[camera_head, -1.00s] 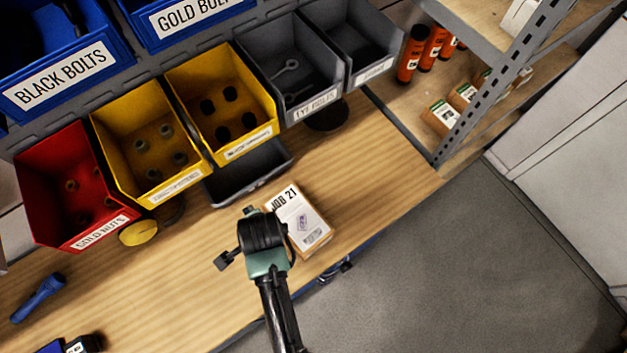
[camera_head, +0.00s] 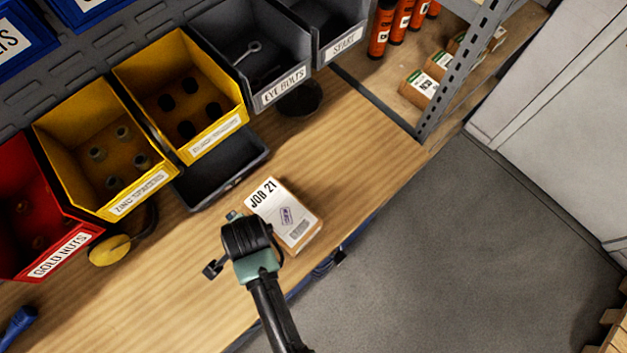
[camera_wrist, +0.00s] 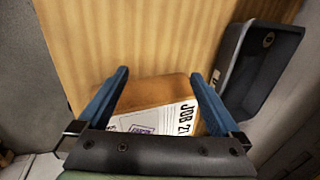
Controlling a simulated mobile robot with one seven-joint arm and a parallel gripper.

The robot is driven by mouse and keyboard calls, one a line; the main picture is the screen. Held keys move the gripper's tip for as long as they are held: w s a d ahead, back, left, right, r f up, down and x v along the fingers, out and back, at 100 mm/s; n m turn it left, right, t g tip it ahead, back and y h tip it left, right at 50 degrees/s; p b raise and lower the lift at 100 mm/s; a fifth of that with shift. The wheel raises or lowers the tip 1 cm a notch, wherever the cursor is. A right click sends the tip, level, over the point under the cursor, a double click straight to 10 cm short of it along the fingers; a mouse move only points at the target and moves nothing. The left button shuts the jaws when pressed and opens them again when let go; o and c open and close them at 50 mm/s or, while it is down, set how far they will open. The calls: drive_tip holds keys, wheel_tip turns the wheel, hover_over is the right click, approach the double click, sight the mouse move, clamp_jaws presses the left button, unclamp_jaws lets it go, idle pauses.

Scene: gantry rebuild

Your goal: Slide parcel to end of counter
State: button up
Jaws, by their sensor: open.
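The parcel is a small cardboard box (camera_head: 286,218) with a white label reading JOB 21, lying flat near the front edge of the wooden counter (camera_head: 340,150). It also shows in the wrist view (camera_wrist: 165,106). My gripper (camera_wrist: 160,85) is open, its two blue fingers on either side of the parcel with visible space between. In the head view my gripper (camera_head: 234,214) is at the parcel's left side, its fingertips mostly hidden by the wrist. The counter runs right to the metal shelf post.
A dark tray (camera_head: 222,174) lies behind the parcel, and a black round object (camera_head: 300,98) is farther back. Labelled bins (camera_head: 180,90) line the back. A metal shelf (camera_head: 462,75) with small boxes (camera_head: 420,88) stands at the right end. The counter right of the parcel is clear.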

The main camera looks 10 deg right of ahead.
sight(290, 208)
drive_tip(key=shift+f+b, duration=2.05)
drive_tip(key=shift+f, duration=0.1)
drive_tip(key=shift+w+d, duration=0.95)
drive_tip(key=shift+d, duration=0.55)
drive_tip(key=shift+w+d, duration=1)
drive_tip(key=shift+d, duration=0.55)
drive_tip(key=shift+w+d, duration=0.95)
drive_tip(key=shift+d, duration=0.55)
drive_tip(key=shift+w+d+b, duration=0.5)
drive_tip(key=shift+w+d, duration=0.45)
drive_tip(key=shift+d, duration=0.55)
drive_tip(key=shift+w+d+b, duration=0.45)
drive_tip(key=shift+w+d, duration=0.55)
drive_tip(key=shift+d, duration=0.55)
drive_tip(key=shift+w+d+b, duration=0.5)
drive_tip(key=shift+w+d, duration=0.45)
drive_tip(key=shift+d, duration=0.55)
drive_tip(key=shift+a+r, duration=0.1)
drive_tip(key=shift+s+a+p, duration=0.55)
drive_tip(key=shift+a+p, duration=0.25)
drive_tip(key=shift+p, duration=0.05)
wheel_tip(290, 208, up, 10)
drive_tip(key=p, duration=1)
